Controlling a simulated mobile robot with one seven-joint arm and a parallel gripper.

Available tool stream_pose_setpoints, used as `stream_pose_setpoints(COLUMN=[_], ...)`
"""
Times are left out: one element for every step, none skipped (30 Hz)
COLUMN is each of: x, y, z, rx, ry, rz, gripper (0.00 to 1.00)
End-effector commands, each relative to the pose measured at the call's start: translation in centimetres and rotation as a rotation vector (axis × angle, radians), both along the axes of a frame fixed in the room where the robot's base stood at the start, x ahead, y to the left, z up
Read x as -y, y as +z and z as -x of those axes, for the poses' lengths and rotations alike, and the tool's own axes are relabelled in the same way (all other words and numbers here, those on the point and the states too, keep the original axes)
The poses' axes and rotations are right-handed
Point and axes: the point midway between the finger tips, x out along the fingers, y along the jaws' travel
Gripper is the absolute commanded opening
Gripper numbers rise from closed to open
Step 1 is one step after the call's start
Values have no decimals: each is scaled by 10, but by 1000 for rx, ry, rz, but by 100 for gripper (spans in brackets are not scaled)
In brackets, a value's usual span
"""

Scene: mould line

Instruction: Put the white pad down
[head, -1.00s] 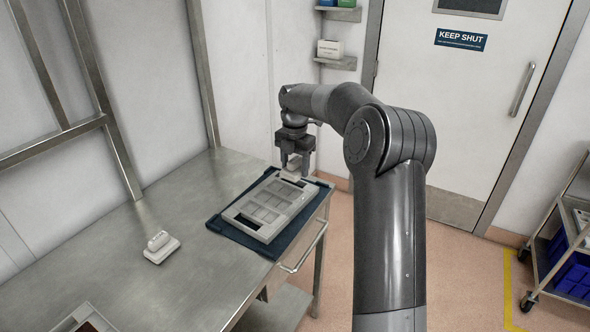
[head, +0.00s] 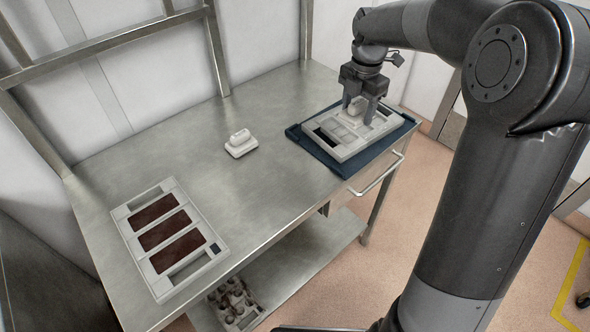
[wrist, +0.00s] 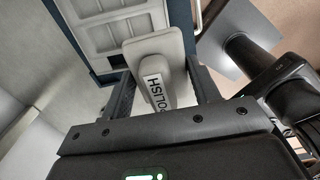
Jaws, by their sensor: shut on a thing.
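My gripper (head: 362,112) is shut on a white pad (head: 357,105), over the far part of a pale grey mould (head: 347,152). In the wrist view the held pad (wrist: 155,45) has a pale base and a handle labelled "POLISH" between the two fingers. I cannot tell whether the pad touches the mould. The mould lies on a dark blue mat (head: 330,163) at the table's right end. A second white pad (head: 240,146) with a raised handle stands on the bare steel, left of the mat.
Another mould (head: 137,249) with three dark brown strips lies at the steel table's (head: 265,195) near left. Bare steel lies around the loose pad. A rail (head: 375,178) runs along the right edge. A tray of small items (head: 233,305) is on the lower shelf.

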Motion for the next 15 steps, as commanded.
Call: stream_pose_setpoints(x=[-9,-14,-19,-22,-25,-29,-32,-34,-36,-38,-39,-40,-41,-42,-44], y=[1,0,-1,-2,-2,-4,-5,-6,-7,-8,-9,-10,-11,-12,-13], z=[18,27,39,47,55,65,72,78,85,90,94,98,101,103,104], rx=[0,1,0,-1,0,0,-1,-1,-1,-1,-1,-1,-1,-2,-3], ry=[7,9,11,11,12,12,12,12,13,12,12,11,10,10,10], rz=[4,5,4,5,6,6,6,6,8,8,8,8,7,8,7], gripper=[38,38,38,38,38,38,38,38,38,38,38,38,38,38,38])
